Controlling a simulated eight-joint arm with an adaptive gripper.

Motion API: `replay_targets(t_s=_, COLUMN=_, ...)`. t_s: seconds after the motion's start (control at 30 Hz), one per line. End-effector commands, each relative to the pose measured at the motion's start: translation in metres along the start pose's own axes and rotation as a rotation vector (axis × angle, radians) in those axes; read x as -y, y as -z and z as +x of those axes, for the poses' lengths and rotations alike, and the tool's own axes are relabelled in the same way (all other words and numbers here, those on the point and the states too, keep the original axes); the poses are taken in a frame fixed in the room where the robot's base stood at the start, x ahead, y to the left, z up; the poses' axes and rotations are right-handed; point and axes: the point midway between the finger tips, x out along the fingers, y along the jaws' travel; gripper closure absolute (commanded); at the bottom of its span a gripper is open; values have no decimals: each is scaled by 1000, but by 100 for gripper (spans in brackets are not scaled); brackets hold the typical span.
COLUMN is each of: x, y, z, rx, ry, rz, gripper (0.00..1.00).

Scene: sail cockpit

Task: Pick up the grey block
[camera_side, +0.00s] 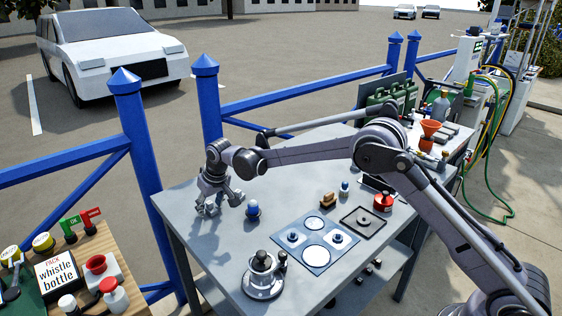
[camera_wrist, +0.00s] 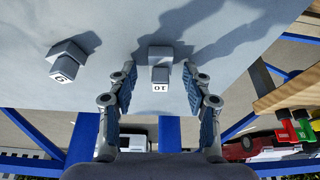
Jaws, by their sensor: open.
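My gripper (camera_side: 221,202) is open, low over the far left end of the grey table, fingers pointing down. In the wrist view its two blue-padded fingers (camera_wrist: 157,82) stand on either side of a grey block (camera_wrist: 160,54), whose small near face is marked 10. There are gaps between the fingers and the block. A second grey piece (camera_wrist: 67,55), angular and marked with a digit like 6 or 9, lies to the left, outside the fingers. In the side view the fingers hide most of these pieces, so I cannot tell them apart there.
On the table (camera_side: 190,228), a blue knobbed piece (camera_side: 253,209) stands right of my gripper. Farther right are a blue mat (camera_side: 316,267) with white circles, a black tray (camera_side: 378,223) and a red item (camera_side: 383,201). A silver winch (camera_side: 263,277) stands at the front. Blue railings (camera_side: 138,130) run behind.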

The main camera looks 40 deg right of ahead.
Motion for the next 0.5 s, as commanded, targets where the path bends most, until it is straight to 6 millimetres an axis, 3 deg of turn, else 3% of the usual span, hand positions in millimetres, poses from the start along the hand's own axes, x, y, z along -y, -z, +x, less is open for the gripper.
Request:
replay_targets(t_s=0.2, x=0, y=0, z=0, rx=0, ry=0, rz=0, gripper=53)
replay_targets(t_s=0.37, x=0, y=0, z=0, rx=0, ry=0, rz=0, gripper=99)
replay_targets(t_s=0.5, x=0, y=0, z=0, rx=0, ry=0, rz=0, gripper=100)
